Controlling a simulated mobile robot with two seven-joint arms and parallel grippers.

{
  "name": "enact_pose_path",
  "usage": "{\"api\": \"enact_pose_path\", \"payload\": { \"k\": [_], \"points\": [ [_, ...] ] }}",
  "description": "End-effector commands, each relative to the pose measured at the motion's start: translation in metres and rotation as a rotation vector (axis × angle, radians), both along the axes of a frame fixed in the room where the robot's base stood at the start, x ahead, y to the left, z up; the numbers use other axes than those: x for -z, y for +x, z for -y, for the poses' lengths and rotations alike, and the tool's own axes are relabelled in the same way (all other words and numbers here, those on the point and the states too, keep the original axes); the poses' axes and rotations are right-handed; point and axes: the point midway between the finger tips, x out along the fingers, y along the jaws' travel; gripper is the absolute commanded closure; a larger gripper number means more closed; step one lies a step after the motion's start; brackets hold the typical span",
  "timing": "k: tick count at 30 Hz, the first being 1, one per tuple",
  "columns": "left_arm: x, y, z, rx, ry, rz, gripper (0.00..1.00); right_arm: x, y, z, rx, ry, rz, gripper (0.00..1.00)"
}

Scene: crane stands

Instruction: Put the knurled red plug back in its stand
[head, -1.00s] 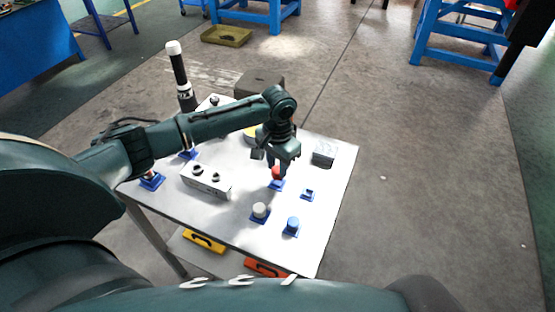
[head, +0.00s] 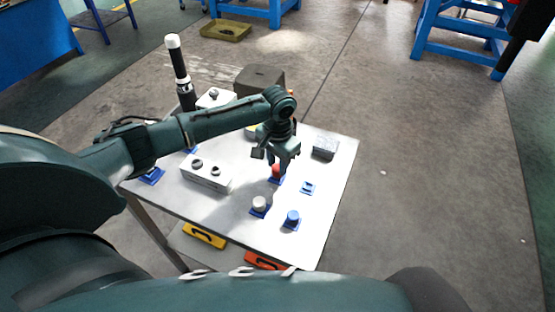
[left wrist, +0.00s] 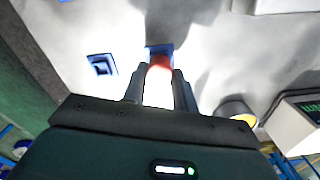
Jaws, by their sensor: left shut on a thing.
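The red plug (head: 277,171) is between the fingers of my left gripper (head: 277,160), which is shut on it over the table. In the left wrist view the red plug (left wrist: 160,66) shows between the two fingertips (left wrist: 159,80). A blue stand (head: 275,181) is directly at the plug's lower end; it also shows in the left wrist view (left wrist: 153,49). I cannot tell whether the plug is seated in it or just above it. A second blue stand (head: 308,188) to the right looks empty, also in the left wrist view (left wrist: 101,66). My right gripper is not in view.
A white plug (head: 260,203) and a blue plug (head: 292,217) stand in blue stands at the front. A white block with two knobs (head: 206,175) lies left. A grey block (head: 325,146), a dark box (head: 259,79) and a tall black-and-white cylinder (head: 180,72) are farther back.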

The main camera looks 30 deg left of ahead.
Motion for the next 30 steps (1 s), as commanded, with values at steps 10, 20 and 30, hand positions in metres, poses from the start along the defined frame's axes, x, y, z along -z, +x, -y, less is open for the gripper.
{"api": "enact_pose_path", "payload": {
  "k": [10,20,30],
  "points": [
    [0.005,0.000,0.000,0.000,0.000,0.001,0.55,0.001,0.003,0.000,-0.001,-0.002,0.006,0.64],
    [0.005,0.000,0.000,0.000,0.000,0.000,0.47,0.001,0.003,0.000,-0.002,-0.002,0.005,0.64],
    [-0.006,0.000,0.000,0.000,0.000,0.001,0.47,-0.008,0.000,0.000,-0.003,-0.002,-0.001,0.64]
  ]
}}
